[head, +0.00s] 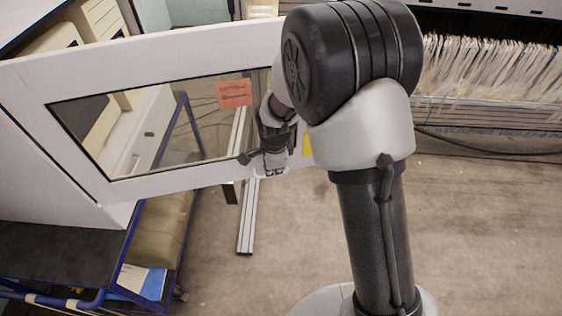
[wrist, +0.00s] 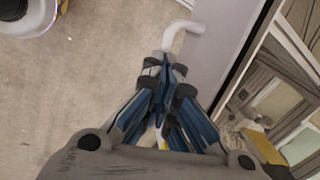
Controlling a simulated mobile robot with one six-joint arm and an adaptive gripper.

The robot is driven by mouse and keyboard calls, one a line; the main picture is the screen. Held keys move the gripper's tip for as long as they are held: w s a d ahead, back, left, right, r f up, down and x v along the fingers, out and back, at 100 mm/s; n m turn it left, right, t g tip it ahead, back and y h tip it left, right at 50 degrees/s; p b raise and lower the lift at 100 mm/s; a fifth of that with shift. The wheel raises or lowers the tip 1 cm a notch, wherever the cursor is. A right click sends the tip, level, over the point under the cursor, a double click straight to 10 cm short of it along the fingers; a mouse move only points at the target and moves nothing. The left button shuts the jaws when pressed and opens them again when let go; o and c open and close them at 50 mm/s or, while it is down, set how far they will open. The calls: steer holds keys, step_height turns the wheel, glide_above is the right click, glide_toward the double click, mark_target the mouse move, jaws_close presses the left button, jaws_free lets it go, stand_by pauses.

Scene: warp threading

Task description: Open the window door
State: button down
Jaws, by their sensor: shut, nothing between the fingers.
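The window door has a white frame (head: 180,45) around a glass pane (head: 165,130); an orange label (head: 234,93) is on the glass. In the head view it spans the left half, its right end partly behind my arm. I cannot tell its exact opening angle. My gripper (head: 274,168) is at the door's lower right part. In the wrist view my gripper (wrist: 165,68) is shut and empty, its fingertips together. A white bent handle (wrist: 184,36) on the door frame (wrist: 222,50) is just beyond the fingertips; whether they touch it is unclear.
A blue-framed cart (head: 128,235) with a beige bundle (head: 160,228) stands below the door at left. A metal rail (head: 247,218) lies on the floor. A machine with pale threads (head: 485,70) is at back right. Bare floor (head: 480,230) is at right.

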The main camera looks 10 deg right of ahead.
steer(key=c, duration=2.3)
jaws_free()
steer(key=shift+s+a, duration=0.2)
steer(key=shift+s, duration=0.8)
steer(key=shift+o, duration=0.8)
steer(key=shift+w, duration=0.3)
steer(key=shift+o, duration=1.3)
steer(key=shift+w+d+f, duration=0.1)
steer(key=shift+w+f, duration=0.15)
steer(key=shift+w, duration=0.3)
steer(key=shift+w+d+f, duration=0.1)
steer(key=shift+w+f, duration=0.1)
steer(key=shift+w, duration=0.3)
steer(key=shift+o, duration=0.9)
steer(key=shift+s+r, duration=0.2)
steer(key=shift+s, duration=0.15)
steer(key=shift+w, duration=0.2)
steer(key=shift+s, duration=0.1)
step_height(320, 180, up, 12)
steer(key=s, duration=0.2)
steer(key=shift+s+d, duration=0.1)
steer(key=shift+c, duration=0.5)
